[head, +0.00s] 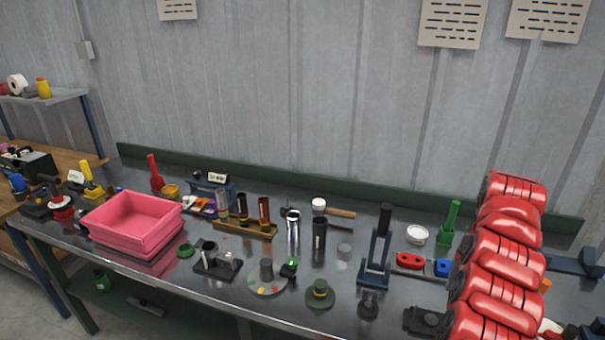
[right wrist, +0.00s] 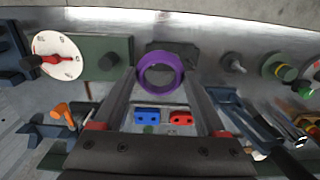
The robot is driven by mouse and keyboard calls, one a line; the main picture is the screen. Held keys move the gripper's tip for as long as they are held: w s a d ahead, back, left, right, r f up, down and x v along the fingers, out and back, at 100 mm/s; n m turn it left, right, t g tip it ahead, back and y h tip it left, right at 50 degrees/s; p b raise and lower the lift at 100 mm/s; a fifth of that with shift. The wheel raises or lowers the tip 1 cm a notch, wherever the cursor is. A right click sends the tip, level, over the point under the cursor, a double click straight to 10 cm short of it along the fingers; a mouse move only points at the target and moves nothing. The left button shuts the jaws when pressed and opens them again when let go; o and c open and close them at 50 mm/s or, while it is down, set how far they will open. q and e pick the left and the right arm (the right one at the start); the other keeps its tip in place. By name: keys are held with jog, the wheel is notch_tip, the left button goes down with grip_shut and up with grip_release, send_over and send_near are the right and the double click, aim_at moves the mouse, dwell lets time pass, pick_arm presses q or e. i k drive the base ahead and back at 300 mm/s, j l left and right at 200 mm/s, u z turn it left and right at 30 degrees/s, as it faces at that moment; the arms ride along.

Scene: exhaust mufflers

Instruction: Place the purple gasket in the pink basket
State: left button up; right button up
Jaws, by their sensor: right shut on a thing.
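The pink basket (head: 125,216) is a shallow rectangular bin at the left end of the workbench in the head view, and it looks empty. The purple gasket (right wrist: 160,54) is a thick ring in the right wrist view, held between the tips of my right gripper (right wrist: 160,82), which is shut on it. In the head view my red right arm covers the right end of the bench, and neither its fingertips nor the gasket can be seen there. My left gripper is in neither view.
The metal workbench (head: 190,282) is crowded between arm and basket: a black-and-blue stand (head: 376,250), a hammer (head: 335,210), cylinders and a green hat-shaped piece (head: 320,294). A dial (right wrist: 57,58) and red and blue blocks (right wrist: 181,118) show in the right wrist view.

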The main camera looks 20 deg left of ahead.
aim_at(139, 233)
jog(key=j+u, duration=0.15)
jog(key=u, duration=0.55)
jog(key=i+j, duration=0.95)
jog(key=j, duration=0.3)
